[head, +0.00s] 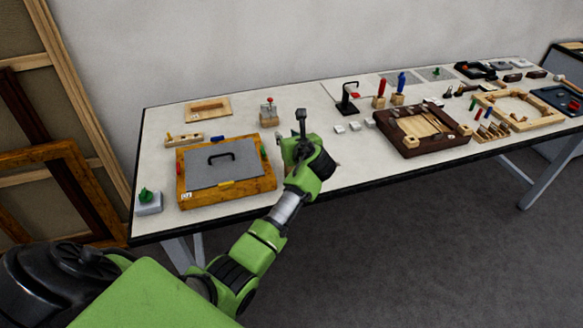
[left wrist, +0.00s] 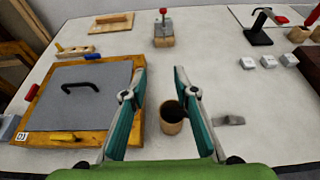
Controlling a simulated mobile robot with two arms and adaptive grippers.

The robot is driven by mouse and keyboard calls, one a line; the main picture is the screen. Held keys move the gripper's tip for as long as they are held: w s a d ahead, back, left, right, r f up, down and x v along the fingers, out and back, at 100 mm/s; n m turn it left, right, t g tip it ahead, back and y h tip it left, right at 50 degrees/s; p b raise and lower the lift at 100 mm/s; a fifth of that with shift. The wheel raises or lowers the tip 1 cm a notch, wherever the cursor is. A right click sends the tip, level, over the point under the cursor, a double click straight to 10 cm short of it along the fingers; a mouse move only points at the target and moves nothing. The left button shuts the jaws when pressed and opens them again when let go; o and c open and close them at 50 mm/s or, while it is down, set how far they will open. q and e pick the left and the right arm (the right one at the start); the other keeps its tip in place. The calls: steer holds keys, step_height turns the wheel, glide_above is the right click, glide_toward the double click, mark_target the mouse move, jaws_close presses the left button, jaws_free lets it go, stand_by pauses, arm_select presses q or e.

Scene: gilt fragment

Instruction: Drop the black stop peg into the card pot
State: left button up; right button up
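The card pot (left wrist: 172,127) is a small brown cylinder with a dark open top, standing upright on the table in the left wrist view. My left gripper (left wrist: 160,72) is open, its two teal-padded fingers spread with nothing held between them. The pot shows between the fingers, closer to the right finger; I cannot tell whether they touch. In the head view my left gripper (head: 300,143) is over the table just right of the grey-topped wooden box. I cannot make out the black stop peg, and the pot's inside is too dark to read. My right gripper is not in view.
The wooden box with a grey lid (left wrist: 80,92) and black handle stands left of the gripper. A red-knobbed block (left wrist: 163,30) stands behind, and a small grey piece (left wrist: 229,120) lies right of the pot. White cubes (left wrist: 268,61) and a dark tray (head: 425,145) are farther right.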

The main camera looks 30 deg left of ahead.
arm_select(q)
steer(key=v, duration=1.2)
